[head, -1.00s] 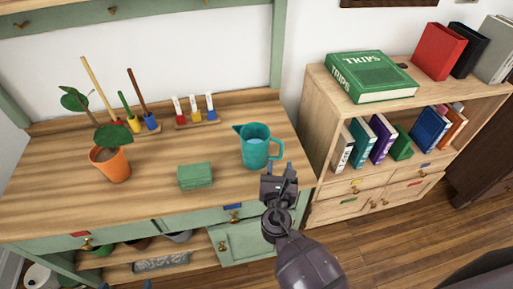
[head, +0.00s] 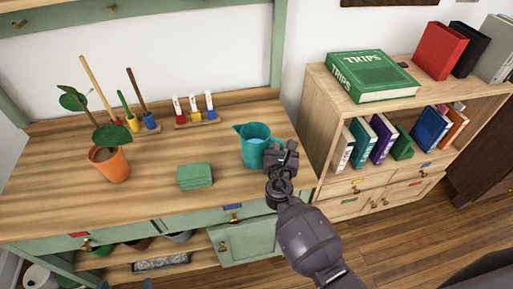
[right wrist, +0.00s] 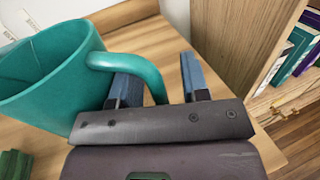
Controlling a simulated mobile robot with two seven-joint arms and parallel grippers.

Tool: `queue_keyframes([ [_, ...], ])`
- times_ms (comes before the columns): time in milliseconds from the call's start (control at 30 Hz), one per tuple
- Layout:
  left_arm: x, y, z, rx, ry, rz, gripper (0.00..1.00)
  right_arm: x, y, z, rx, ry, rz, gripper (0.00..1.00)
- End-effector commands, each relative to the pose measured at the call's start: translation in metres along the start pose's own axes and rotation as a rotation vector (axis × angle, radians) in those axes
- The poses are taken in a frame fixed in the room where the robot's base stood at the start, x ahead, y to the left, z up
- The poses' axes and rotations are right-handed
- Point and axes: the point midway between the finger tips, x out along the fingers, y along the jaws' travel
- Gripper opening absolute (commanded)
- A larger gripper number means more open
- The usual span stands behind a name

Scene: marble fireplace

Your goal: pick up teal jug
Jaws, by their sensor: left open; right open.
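The teal jug (head: 254,150) stands upright near the right end of the wooden desk top, its spout to the left and its handle to the right. In the right wrist view the jug (right wrist: 45,85) fills the left side. My right gripper (head: 281,148) is open at the handle. In the right wrist view the outer part of the handle (right wrist: 155,84) lies between its two blue fingers, with the left finger within the loop. The gripper covers the handle in the head view. My left gripper (head: 125,285) shows only as two spread fingertips at the bottom edge, open and away from the jug.
A green block (head: 194,175) lies left of the jug, and a rack of small tubes (head: 197,118) stands behind. A potted plant (head: 113,165) is further left. A bookshelf (head: 330,125) with books stands close on the right.

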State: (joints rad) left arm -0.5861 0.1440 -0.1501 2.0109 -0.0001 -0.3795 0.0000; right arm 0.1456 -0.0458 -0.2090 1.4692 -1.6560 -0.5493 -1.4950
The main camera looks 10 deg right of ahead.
Motion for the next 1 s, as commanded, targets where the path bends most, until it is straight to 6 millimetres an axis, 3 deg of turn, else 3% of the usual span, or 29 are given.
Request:
queue_keyframes([
  [100,-0.001,0.0,0.001,0.0,-0.002,-0.001,1.0,0.0,0.0,0.0,0.0,0.0,0.0,0.4],
  [367,-0.002,0.0,0.003,-0.001,-0.005,-0.001,1.0,0.0,0.0,0.0,0.0,0.0,0.0,0.01],
  [833,-0.003,-0.001,0.001,-0.001,-0.003,-0.001,1.0,0.0,0.0,0.003,0.002,-0.002,0.0,0.0],
  [1000,-0.006,-0.002,-0.009,-0.001,0.01,-0.003,1.0,0.001,0.001,0.021,0.004,-0.006,-0.001,0.0],
])
